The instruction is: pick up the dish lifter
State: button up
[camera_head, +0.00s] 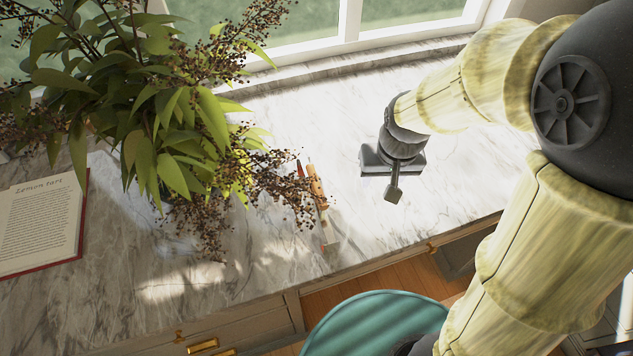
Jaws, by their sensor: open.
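A slim tool with an orange-brown wooden handle (316,183) lies on the marble countertop near its front edge, beside the plant. It looks like the dish lifter, but its far end is small and hard to make out. A thin red-ended item (300,170) lies close along its left side, partly behind the plant's berries. My gripper (392,165), dark grey, is over the countertop to the right of the tool, apart from it. It is open and holds nothing that I can see. Its fingertips are mostly hidden beneath the hand, and its height above the counter is hard to judge.
A large leafy plant with dark berries (165,130) spreads over the left of the counter and overhangs near the tool. An open book (40,225) lies at far left. A teal round seat (375,322) stands before the drawers. The marble (300,110) behind is clear, up to the window.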

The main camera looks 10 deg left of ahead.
aim_at(318, 186)
jog(key=a+r+n+p, duration=0.2)
jog(key=a+r, duration=0.3)
jog(key=a, duration=0.7)
jog(key=shift+s+a+n+p, duration=0.2)
jog(key=shift+n+p, duration=0.1)
jog(key=shift+p, duration=0.5)
jog(key=f, duration=0.4)
jog(key=w+f+p, duration=0.1)
jog(key=f, duration=0.7)
jog(key=shift+w+a+p, duration=0.3)
jog(key=shift+a+p, duration=0.05)
jog(key=shift+a, duration=0.05)
jog(key=shift+f, duration=0.1)
jog(key=shift+w+a+f+p, duration=0.2)
jog(key=shift+f+p, duration=0.15)
jog(key=shift+f, duration=0.5)
jog(key=shift+w+a+f+p, duration=0.1)
jog(key=shift+w+f+p, duration=0.2)
jog(key=shift+f, duration=0.5)
jog(key=shift+w+a+f+p, duration=0.15)
jog(key=shift+f+p, duration=0.2)
jog(key=shift+f, duration=0.5)
